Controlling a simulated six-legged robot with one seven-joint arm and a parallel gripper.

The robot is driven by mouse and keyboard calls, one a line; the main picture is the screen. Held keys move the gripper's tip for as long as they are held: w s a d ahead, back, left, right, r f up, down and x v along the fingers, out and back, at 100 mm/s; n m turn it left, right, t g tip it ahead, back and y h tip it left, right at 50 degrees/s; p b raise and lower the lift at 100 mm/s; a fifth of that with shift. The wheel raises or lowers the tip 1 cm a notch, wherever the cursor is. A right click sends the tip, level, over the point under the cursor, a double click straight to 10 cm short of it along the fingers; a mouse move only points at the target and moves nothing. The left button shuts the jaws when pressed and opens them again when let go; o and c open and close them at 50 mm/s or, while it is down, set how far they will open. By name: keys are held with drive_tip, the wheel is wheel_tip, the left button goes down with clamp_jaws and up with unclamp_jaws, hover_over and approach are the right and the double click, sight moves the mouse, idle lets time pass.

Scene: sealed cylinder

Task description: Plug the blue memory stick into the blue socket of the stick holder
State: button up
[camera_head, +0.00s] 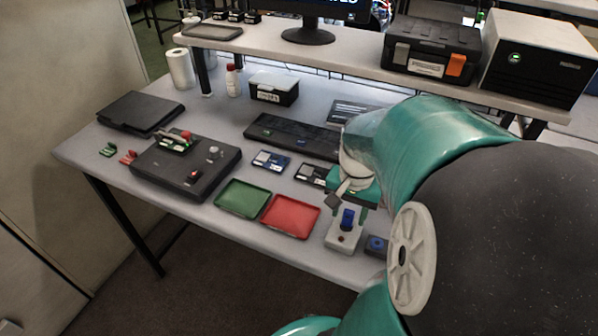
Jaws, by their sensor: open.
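A blue memory stick (348,215) stands roughly upright at the white stick holder (340,240), near the front right of the table. From this angle I cannot tell whether it is fully seated, and the socket under it is hidden. My gripper (349,207) is just above the holder, pointing down.
A dark box with a blue ring (376,245) sits right of the holder. A red tray (290,216) and a green tray (242,199) lie to the left. A black keyboard (292,136) is behind. A black console (186,168) stands further left. My arm blocks the right side.

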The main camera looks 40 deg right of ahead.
sight(349, 212)
drive_tip(key=shift+f, duration=0.95)
drive_tip(key=shift+c, duration=0.3)
clamp_jaws()
drive_tip(key=shift+r, duration=0.2)
drive_tip(key=shift+r, duration=2.85)
drive_tip(key=shift+a, duration=0.1)
